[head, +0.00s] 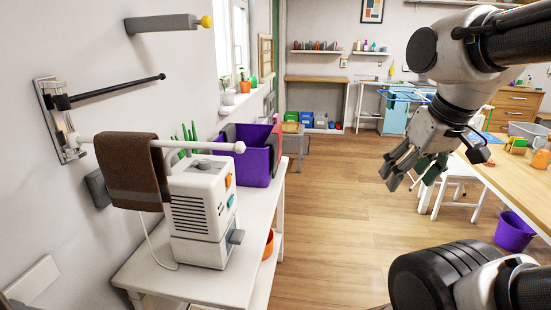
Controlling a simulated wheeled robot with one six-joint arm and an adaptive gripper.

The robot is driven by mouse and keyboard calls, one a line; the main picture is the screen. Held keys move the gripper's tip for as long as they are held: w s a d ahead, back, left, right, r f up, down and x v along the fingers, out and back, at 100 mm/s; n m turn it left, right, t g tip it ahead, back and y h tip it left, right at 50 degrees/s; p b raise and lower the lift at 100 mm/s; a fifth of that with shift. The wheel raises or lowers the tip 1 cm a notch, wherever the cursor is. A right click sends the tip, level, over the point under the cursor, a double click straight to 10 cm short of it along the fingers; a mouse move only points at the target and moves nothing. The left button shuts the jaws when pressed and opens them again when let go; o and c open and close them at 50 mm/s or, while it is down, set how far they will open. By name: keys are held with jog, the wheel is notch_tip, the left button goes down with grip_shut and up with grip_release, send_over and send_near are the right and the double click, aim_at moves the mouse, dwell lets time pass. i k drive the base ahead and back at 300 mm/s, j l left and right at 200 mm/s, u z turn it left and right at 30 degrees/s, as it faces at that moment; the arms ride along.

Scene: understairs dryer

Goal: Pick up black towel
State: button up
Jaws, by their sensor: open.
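A dark brown towel (132,170) hangs over a white wall-mounted rod (208,146) at the left. No towel that is clearly black shows; this dark brown one is the only towel I can make out. My gripper (410,180) is at the right, open and empty, with its fingers pointing down. It is in the air, well apart from the towel, with open floor behind it.
A white table (190,284) below the towel holds a white machine (202,210) and a purple bin (258,155). A black rod (118,90) and a grey bar (165,23) stick out above. Wooden floor (330,220) is clear in the middle. A wooden table (508,178) stands right.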

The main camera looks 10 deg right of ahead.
aim_at(273, 139)
jog(key=i+l+u, duration=0.15)
jog(key=l, duration=0.8)
jog(key=i+l+u, duration=0.15)
jog(key=l, duration=0.15)
jog(key=i+l+u, duration=0.1)
jog(key=l, duration=0.2)
jog(key=i+l+u, duration=0.15)
jog(key=l, duration=0.15)
jog(key=l+u, duration=0.15)
jog(key=l, duration=0.15)
jog(key=i+l+u, duration=0.2)
jog(key=i, duration=0.35)
jog(key=i+l+u, duration=0.15)
jog(key=i+l, duration=0.25)
jog(key=i, duration=0.1)
